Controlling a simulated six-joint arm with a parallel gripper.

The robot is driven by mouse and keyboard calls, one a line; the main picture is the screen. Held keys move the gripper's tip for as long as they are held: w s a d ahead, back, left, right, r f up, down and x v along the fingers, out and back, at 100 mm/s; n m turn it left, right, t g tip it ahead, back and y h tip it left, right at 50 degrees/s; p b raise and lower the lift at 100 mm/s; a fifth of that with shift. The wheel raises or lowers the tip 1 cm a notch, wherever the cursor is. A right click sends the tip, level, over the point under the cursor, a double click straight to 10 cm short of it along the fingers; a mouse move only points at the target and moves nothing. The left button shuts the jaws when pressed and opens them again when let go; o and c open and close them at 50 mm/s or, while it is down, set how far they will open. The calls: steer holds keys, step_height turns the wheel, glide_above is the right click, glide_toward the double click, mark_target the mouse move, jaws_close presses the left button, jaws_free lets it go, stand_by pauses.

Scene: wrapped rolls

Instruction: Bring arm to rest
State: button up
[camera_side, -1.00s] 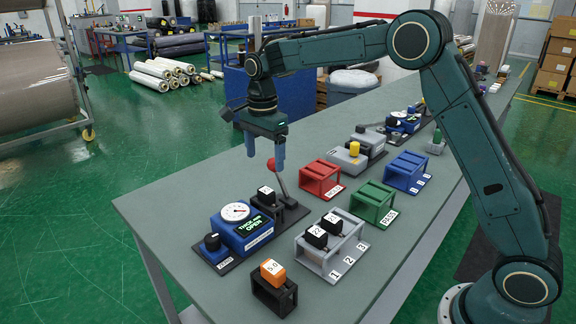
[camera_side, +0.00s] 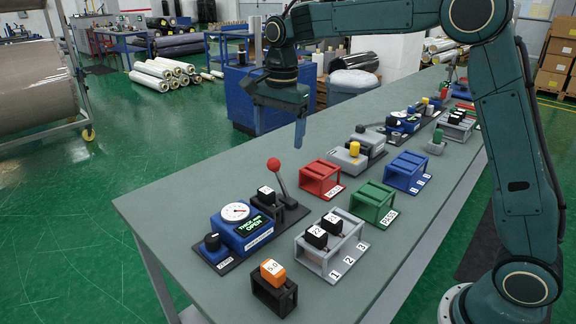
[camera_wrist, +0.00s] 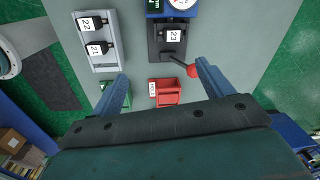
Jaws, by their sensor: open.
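My gripper (camera_side: 299,130) is in the air above the table, behind the lever device and over the area near the red rack. In the wrist view my gripper (camera_wrist: 162,92) has its two blue fingers spread wide apart with nothing between them. The grey-green table (camera_side: 180,190) lies below. In the side view one finger shows clearly; the other is hidden.
A red rack (camera_side: 321,179), green rack (camera_side: 372,205), blue rack (camera_side: 407,171), grey rack (camera_side: 331,245) and orange-topped block (camera_side: 272,272) stand on the table.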

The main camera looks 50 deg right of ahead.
steer(key=s+r+n+t, duration=0.1)
steer(key=s+r+n, duration=0.35)
steer(key=s, duration=0.45)
steer(key=s+d+f+n+t, duration=0.1)
steer(key=s+n, duration=0.4)
steer(key=s, duration=0.6)
steer(key=s+d+f+n+t, duration=0.1)
steer(key=s+n, duration=0.4)
steer(key=s, duration=0.5)
steer(key=shift+s+f+t, duration=0.35)
steer(key=shift+f+t, duration=0.35)
steer(key=shift+t, duration=0.2)
steer(key=shift+s+f+n, duration=0.25)
steer(key=shift+s+n, duration=0.1)
steer(key=shift+n, duration=0.1)
steer(key=shift+c, duration=1.3)
steer(key=shift+w, duration=0.1)
